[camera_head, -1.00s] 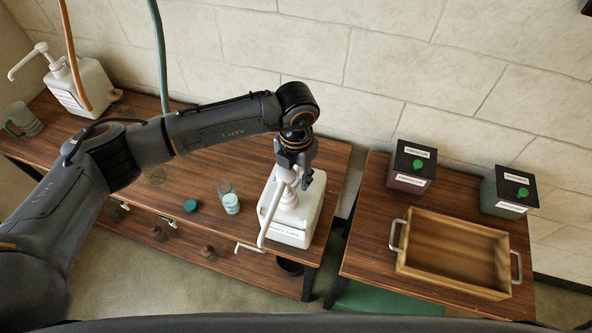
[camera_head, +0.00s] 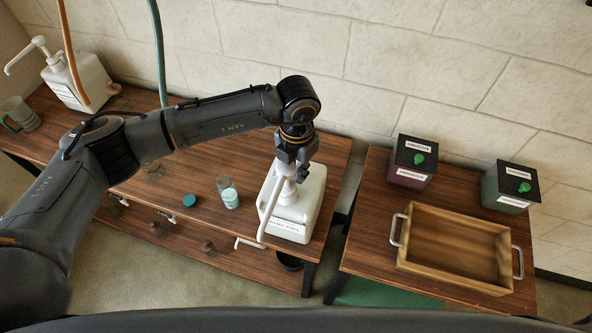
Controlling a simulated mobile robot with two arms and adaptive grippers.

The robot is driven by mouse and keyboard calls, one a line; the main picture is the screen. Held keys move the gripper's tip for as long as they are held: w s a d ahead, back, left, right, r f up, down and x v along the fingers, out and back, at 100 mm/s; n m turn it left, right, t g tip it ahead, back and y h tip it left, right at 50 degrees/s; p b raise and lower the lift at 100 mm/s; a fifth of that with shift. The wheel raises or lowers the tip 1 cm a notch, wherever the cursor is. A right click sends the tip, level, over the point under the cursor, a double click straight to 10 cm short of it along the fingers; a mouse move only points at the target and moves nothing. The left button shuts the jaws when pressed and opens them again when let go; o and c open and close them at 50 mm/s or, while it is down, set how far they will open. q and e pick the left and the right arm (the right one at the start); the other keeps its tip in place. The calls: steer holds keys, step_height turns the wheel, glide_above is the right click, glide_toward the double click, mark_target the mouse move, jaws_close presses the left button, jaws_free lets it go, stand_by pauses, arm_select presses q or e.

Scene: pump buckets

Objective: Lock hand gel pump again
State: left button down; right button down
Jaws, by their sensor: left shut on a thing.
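A white pump bucket (camera_head: 303,207) with a label on its front stands at the right end of the long wooden table. Its white pump (camera_head: 287,195) has a long spout that points toward the front of the table. My left gripper (camera_head: 291,168) comes down from above and is shut on the top of the pump; its fingers partly hide the pump head. A second white pump bucket (camera_head: 84,84) stands at the far left, with its pump raised high. My right gripper is not in view.
A small jar (camera_head: 228,193) and a teal lid (camera_head: 189,200) sit left of the near bucket. A grey mug (camera_head: 20,116) stands far left. The right table bears a wooden tray (camera_head: 456,283) and two dark boxes, one left (camera_head: 412,162) and one right (camera_head: 508,188). A gap separates the tables.

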arm_select(q)
steer(key=m+b, duration=0.2)
steer(key=b, duration=0.2)
steer(key=s+d+m+b, duration=0.1)
steer(key=m+b, duration=0.1)
steer(key=b, duration=0.2)
steer(key=m+b, duration=0.2)
steer(key=b, duration=0.2)
steer(key=shift+s+d+f+m, duration=0.15)
steer(key=shift+s+f+m, duration=0.15)
steer(key=shift+f, duration=0.1)
steer(key=m+b, duration=0.2)
steer(key=b, duration=0.1)
steer(key=s+m+b, duration=0.1)
steer(key=m+b, duration=0.1)
steer(key=s+m+b, duration=0.1)
steer(key=b, duration=0.2)
steer(key=shift+d+r+m+b, duration=0.2)
steer(key=shift+m+b, duration=0.1)
steer(key=shift+m, duration=0.1)
steer(key=shift+s+a+r+m+b, duration=0.1)
steer(key=shift+s+r+m+b, duration=0.05)
steer(key=shift+m+b, duration=0.4)
steer(key=shift+s+a+r+m+b, duration=0.1)
steer(key=shift+s+m+b, duration=0.05)
steer(key=shift+m+b, duration=0.35)
steer(key=c, duration=1.3)
jaws_free()
step_height(320, 180, up, 12)
steer(key=shift+r, duration=0.1)
